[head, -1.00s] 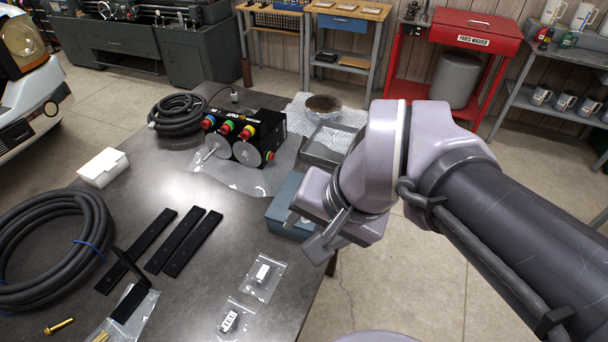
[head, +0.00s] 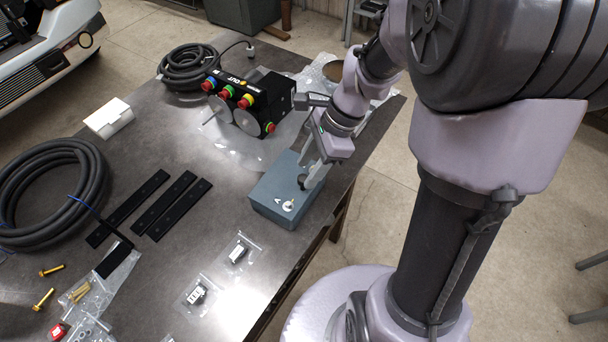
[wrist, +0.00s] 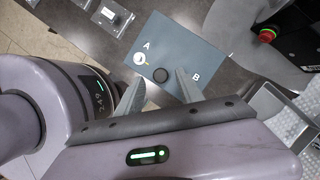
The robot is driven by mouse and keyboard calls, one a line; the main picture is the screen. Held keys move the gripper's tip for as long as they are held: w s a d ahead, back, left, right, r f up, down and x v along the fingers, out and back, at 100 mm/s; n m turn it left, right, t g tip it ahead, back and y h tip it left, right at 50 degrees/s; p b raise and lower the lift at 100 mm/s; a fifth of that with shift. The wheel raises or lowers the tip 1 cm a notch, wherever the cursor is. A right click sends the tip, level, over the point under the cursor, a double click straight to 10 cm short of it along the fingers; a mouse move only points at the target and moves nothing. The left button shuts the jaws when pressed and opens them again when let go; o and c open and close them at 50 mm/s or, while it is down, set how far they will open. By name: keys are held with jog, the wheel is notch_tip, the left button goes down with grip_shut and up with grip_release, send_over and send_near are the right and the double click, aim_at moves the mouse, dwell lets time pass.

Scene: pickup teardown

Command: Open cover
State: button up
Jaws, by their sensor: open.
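A blue-grey box (head: 268,192) stands near the right edge of the dark table. In the wrist view its flat top (wrist: 187,45) bears the letters A and B. A silver round fitting (head: 288,205) sits by the A; it also shows in the wrist view (wrist: 140,58). A black round knob (wrist: 161,75) sits between the two letters. My gripper (head: 311,180) is over the box, pointing down. In the wrist view its two fingers (wrist: 160,82) are apart, one on each side of the black knob. I cannot tell whether they touch it.
A black control box (head: 262,92) with coloured buttons stands behind the blue-grey box. Small bagged parts (head: 238,252) lie in front. Black strips (head: 172,205), a hose coil (head: 45,190) and a white box (head: 108,118) lie to the left.

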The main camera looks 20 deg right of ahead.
aim_at(288, 177)
jog(key=shift+x, duration=1.2)
grip_shut()
dwell(0.5)
